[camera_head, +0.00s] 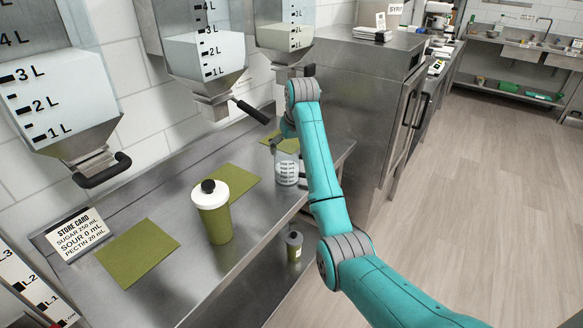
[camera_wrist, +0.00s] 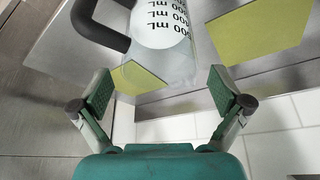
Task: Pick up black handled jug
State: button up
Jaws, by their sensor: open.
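The clear jug (camera_head: 287,171) with dark volume marks stands on the steel counter by a green mat, partly behind my arm. In the wrist view the jug (camera_wrist: 172,62) shows its white marked face, with its black handle (camera_wrist: 97,22) at upper left. My gripper (camera_wrist: 161,90) is open and empty, its two green-padded fingers wide apart. The jug's body lies just beyond and partly between the fingertips; I cannot tell whether they touch it. In the head view the gripper (camera_head: 280,140) is at the jug's top, mostly hidden by my arm.
A green bottle with a white cap (camera_head: 213,212) stands on the counter (camera_head: 180,290) nearer me. Green mats (camera_head: 138,252) lie along it. Dispensers with black levers (camera_head: 102,170) hang above. A steel cabinet (camera_head: 365,100) stands beyond. The floor at right is open.

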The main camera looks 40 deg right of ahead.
jog(key=shift+x, duration=2.75)
jog(key=shift+r, duration=0.1)
jog(key=c, duration=1.1)
